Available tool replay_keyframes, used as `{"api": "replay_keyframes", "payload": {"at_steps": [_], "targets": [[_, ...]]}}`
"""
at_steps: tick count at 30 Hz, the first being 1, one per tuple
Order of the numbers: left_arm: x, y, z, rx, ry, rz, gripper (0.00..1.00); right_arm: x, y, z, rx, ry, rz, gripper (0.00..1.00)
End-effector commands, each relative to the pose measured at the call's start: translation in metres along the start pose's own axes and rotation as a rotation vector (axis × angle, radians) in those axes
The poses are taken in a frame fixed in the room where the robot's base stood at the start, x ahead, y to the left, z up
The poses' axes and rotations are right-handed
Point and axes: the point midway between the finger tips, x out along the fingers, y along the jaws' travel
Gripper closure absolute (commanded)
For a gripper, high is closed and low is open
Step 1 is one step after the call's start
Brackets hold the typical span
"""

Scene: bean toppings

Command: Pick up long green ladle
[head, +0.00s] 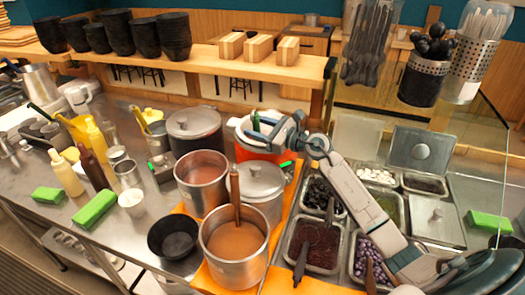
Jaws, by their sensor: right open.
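A dark green upright handle (256,121), which looks like the long green ladle, stands up from the pale-rimmed orange pot (249,154) at the back centre. Its lower part is hidden in the pot and behind my gripper. My right gripper (262,131) is open over this pot, with its fingers beside the handle. I cannot tell whether they touch it. My right arm reaches in from the lower right across the topping pans. My left gripper is not in view.
Two open pots of brown liquid, one front (234,278) and one behind (202,205), stand near a lidded pot (262,206). A black bowl (174,236) is at their left. Topping pans (345,251) lie under my right arm. A wooden shelf (200,62) runs behind.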

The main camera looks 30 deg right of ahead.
Motion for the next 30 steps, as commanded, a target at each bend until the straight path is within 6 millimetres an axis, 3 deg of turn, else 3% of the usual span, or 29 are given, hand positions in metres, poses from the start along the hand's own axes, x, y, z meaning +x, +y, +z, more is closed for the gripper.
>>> {"api": "replay_keyframes", "payload": {"at_steps": [10,18,26,30], "targets": [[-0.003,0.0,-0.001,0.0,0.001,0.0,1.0,0.007,0.001,-0.001,0.0,0.001,0.002,0.52],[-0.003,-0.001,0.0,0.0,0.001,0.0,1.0,0.007,0.001,-0.001,0.0,0.001,0.001,1.0],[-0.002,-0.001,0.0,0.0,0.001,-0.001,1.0,0.007,0.0,0.002,-0.002,-0.001,0.001,1.0],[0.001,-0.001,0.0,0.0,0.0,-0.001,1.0,0.007,-0.004,0.018,-0.005,-0.003,0.001,1.0]]}}
